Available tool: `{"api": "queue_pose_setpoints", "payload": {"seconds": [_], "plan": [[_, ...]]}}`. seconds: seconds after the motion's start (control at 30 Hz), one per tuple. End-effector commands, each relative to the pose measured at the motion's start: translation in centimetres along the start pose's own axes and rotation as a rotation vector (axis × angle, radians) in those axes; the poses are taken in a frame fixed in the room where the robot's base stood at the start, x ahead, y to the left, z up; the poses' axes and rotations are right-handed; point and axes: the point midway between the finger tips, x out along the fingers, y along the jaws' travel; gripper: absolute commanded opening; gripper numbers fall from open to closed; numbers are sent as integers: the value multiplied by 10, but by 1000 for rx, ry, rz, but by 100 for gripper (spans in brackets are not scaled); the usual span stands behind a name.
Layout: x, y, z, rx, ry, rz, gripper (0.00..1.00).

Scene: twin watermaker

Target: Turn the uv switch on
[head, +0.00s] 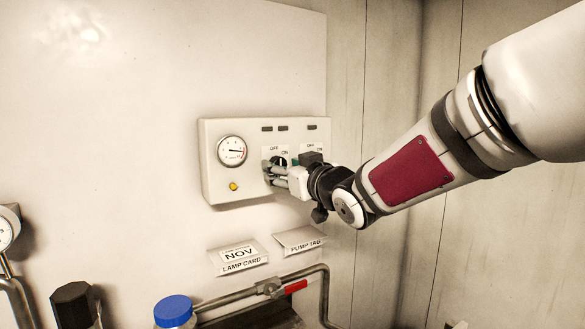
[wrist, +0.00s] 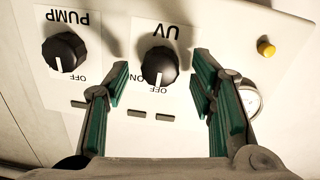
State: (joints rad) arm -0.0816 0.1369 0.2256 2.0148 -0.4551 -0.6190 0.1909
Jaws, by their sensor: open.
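The UV switch is a black rotary knob (wrist: 159,64) on a white label plate, seen upside down in the wrist view. Its white mark points toward the OFF print. The ON print lies just to the left of OFF there. My gripper (wrist: 160,75) is open, with its green-padded fingers on either side of the UV knob. I cannot tell whether a pad touches it. In the head view my gripper (head: 272,174) is up against the panel and covers most of the UV knob.
The PUMP knob (wrist: 65,52) is close to the left finger in the wrist view, its mark toward OFF. The control box (head: 213,180) also carries a gauge (head: 232,151) and a yellow button (head: 234,187). A lamp card (head: 238,256), pipes and a blue-capped bottle (head: 174,311) are below.

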Motion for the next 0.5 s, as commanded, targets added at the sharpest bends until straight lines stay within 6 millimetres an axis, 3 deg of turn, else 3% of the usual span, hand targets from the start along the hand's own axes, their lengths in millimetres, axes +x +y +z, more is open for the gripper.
{"api": "queue_pose_setpoints", "payload": {"seconds": [0.33,0.5], "plan": [[3,0,0,-1,0,0,48],[3,0,0,-1,0,0,10]]}}
